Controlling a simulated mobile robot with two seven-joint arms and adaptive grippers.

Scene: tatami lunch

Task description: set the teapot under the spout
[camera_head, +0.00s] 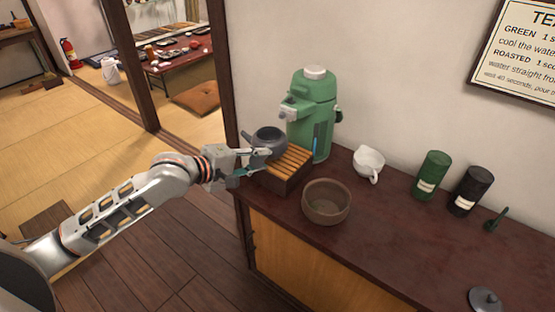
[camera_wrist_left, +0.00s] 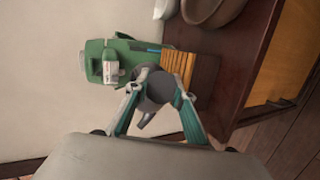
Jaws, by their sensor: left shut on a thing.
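The dark grey teapot (camera_head: 269,137) is at the left end of the counter, over or on a slatted wooden tray (camera_head: 290,163); I cannot tell if it touches the slats. My left gripper (camera_head: 262,158) is shut on the teapot, which also shows between its fingers in the left wrist view (camera_wrist_left: 156,88). The green hot-water dispenser (camera_head: 314,118) stands just behind the tray. Its spout (camera_head: 289,112) faces left, above and close to the teapot. In the left wrist view the dispenser (camera_wrist_left: 95,62) lies to the left of the teapot. My right gripper is not in view.
A brown bowl (camera_head: 326,202) sits in front of the tray. A white spouted cup (camera_head: 368,163), a green canister (camera_head: 431,175), a black canister (camera_head: 470,190), a green scoop (camera_head: 496,220) and a grey lid (camera_head: 485,299) stand to the right. The counter (camera_head: 400,235) has bare room in front.

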